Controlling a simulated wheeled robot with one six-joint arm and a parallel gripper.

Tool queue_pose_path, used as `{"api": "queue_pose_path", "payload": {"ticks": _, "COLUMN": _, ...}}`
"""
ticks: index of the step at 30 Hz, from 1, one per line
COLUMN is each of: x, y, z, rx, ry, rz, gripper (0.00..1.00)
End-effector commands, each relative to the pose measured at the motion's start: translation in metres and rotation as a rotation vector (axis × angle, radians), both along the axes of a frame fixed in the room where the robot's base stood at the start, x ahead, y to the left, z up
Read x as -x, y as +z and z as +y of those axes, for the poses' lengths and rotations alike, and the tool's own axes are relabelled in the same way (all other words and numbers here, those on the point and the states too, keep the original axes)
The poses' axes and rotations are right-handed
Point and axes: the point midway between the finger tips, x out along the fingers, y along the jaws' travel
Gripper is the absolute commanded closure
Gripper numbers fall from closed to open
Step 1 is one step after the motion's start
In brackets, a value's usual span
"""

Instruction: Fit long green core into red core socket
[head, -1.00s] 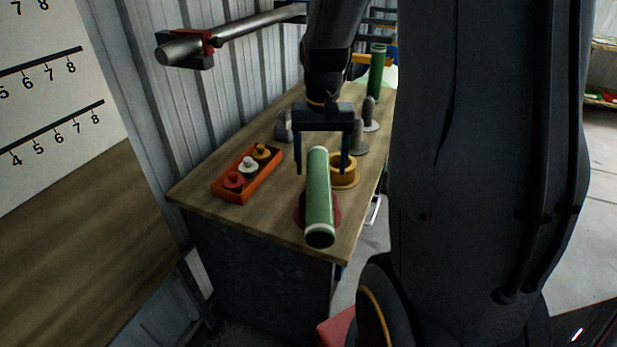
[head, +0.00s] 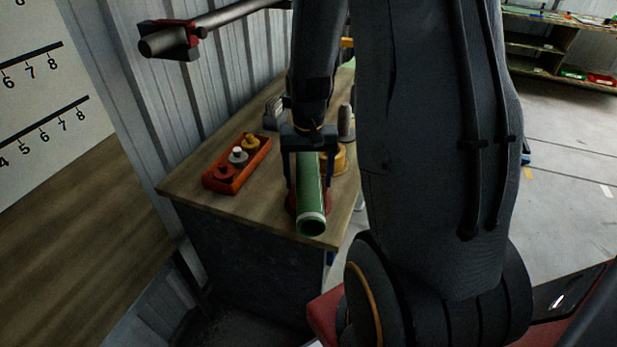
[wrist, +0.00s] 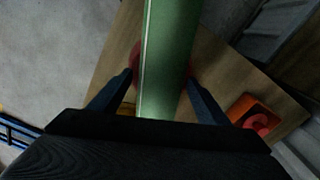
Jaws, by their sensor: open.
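The long green core (head: 309,190) lies tilted, its white-rimmed open end towards the head camera. It also shows in the wrist view (wrist: 168,60), running out of the top of the picture. The red core socket (head: 326,203) is on the table behind and beneath the core, mostly hidden by it; red edges show on both sides in the wrist view (wrist: 135,60). I cannot tell whether core and socket touch. My gripper (head: 309,184) is open, with one finger on each side of the core. Its crossbar hides the core's far end.
An orange tray (head: 209,186) with red, white and yellow pieces sits to the left on the wooden table (head: 262,210). A yellow ring piece (head: 340,158) is close on the right of my gripper. Grey upright pieces (head: 346,122) stand behind. A pole (head: 225,16) juts from the wall.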

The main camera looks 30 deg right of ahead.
Motion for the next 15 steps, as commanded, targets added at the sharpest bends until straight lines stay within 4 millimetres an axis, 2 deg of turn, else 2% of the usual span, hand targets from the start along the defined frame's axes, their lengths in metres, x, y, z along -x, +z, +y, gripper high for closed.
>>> {"api": "queue_pose_path", "payload": {"ticks": 3, "x": -0.0002, "y": 0.0002, "z": 0.0002, "rx": 0.0, "ry": 0.001, "rz": 0.0, "gripper": 0.3}}
{"api": "queue_pose_path", "payload": {"ticks": 4, "x": -0.0002, "y": 0.0002, "z": 0.0002, "rx": 0.0, "ry": 0.001, "rz": 0.0, "gripper": 0.33}}
{"api": "queue_pose_path", "payload": {"ticks": 12, "x": -0.0003, "y": 0.0004, "z": 0.0003, "rx": 0.0, "ry": 0.001, "rz": 0.0, "gripper": 0.79}}
{"api": "queue_pose_path", "payload": {"ticks": 15, "x": -0.0007, "y": 0.0008, "z": 0.0002, "rx": 0.0, "ry": 0.001, "rz": -0.001, "gripper": 0.92}}
